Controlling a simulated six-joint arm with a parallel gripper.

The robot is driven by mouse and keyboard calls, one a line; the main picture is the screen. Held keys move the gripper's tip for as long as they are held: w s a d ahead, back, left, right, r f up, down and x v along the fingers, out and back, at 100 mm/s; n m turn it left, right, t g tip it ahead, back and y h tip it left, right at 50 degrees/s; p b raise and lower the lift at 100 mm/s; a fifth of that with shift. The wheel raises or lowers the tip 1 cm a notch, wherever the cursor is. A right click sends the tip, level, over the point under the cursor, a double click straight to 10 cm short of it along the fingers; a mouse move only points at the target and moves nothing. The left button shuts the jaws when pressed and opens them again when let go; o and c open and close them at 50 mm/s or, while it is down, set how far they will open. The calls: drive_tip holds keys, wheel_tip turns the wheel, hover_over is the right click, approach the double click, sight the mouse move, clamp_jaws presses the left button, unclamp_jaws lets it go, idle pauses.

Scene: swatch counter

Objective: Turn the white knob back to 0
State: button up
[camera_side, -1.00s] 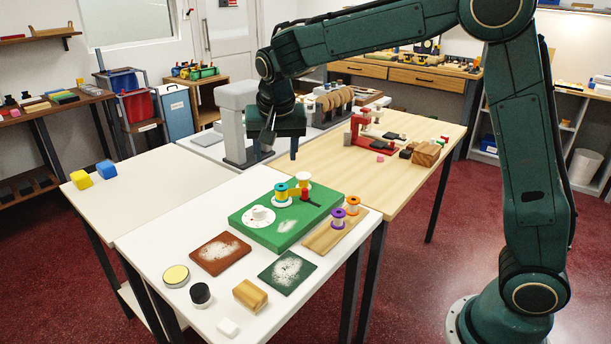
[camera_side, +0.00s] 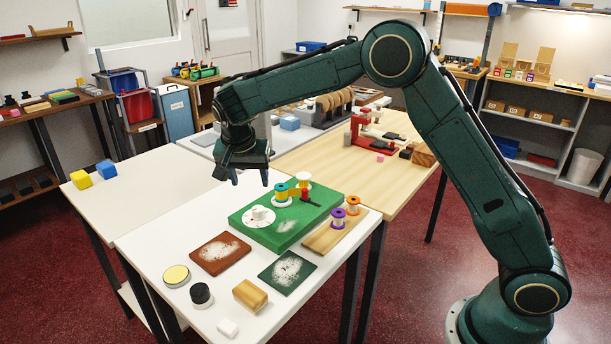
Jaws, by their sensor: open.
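The white knob (camera_side: 259,213) sits on a round white dial at the left end of the green board (camera_side: 284,238). Its marks are too small to read, so I cannot tell its setting. My gripper (camera_side: 250,179) is open and empty. It hangs with its fingers pointing down, above and slightly left of the knob, apart from it.
Beside the knob on the green board stand a teal and yellow spool (camera_side: 281,194) and a red-handled piece (camera_side: 306,195). A wooden strip (camera_side: 322,238) with two spools lies to the right. A brown swatch (camera_side: 220,253) and dark green swatch (camera_side: 287,272) lie in front.

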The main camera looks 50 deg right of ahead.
sight(258, 209)
drive_tip(key=x, duration=1.3)
drive_tip(key=shift+c, duration=0.2)
drive_tip(key=c, duration=0.9)
